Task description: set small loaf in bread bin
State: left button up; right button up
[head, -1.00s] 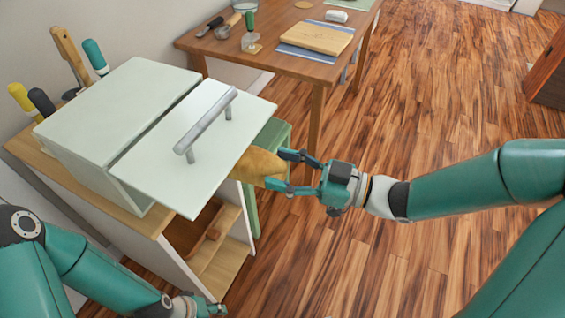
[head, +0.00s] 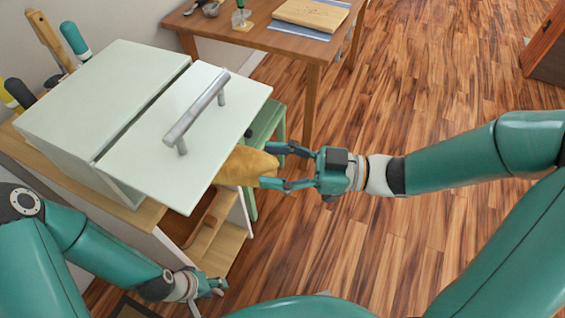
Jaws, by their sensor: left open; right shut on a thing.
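The bread bin (head: 97,95) is a pale green-white box on the wooden-topped shelf unit at the left. Its lid (head: 215,112) stands out from the front, with a grey bar handle (head: 196,112) on top; the opening is hidden beneath it. My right gripper (head: 274,166) is shut on the small loaf (head: 246,166), golden brown, beside the lid's right edge. Part of the loaf is hidden behind the lid. My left gripper (head: 219,288) is open and empty, low by the front of the shelf unit.
Several utensils (head: 46,36) stand behind the bin. A green stool (head: 265,128) is behind the loaf. A wooden table (head: 300,53) with a cutting board (head: 311,14) stands at the back. The shelf unit (head: 220,247) has open shelves below.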

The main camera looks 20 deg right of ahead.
jog(key=shift+w+a+f+b, duration=0.15)
jog(key=shift+w+a+b, duration=0.15)
jog(key=shift+w+a, duration=2)
jog(key=shift+w+a+f+b, duration=0.15)
jog(key=shift+w+a+b, duration=0.2)
jog(key=shift+w+a, duration=1.95)
jog(key=shift+w+a+f+b, duration=0.15)
jog(key=shift+w+a+b, duration=0.15)
jog(key=shift+w+a, duration=2)
jog(key=shift+s+f+x, duration=0.1)
jog(key=shift+x, duration=1.3)
jog(key=shift+s+f+x, duration=0.1)
jog(key=shift+x, duration=1.3)
jog(key=shift+w+a+f, duration=0.1)
jog(key=shift+a+f, duration=0.05)
jog(key=shift+a, duration=0.05)
jog(key=shift+f+b, duration=0.25)
jog(key=shift+b, duration=0.05)
jog(key=shift+f+b, duration=0.45)
jog(key=shift+b, duration=0.1)
jog(key=o, duration=1.7)
jog(key=shift+c, duration=0.2)
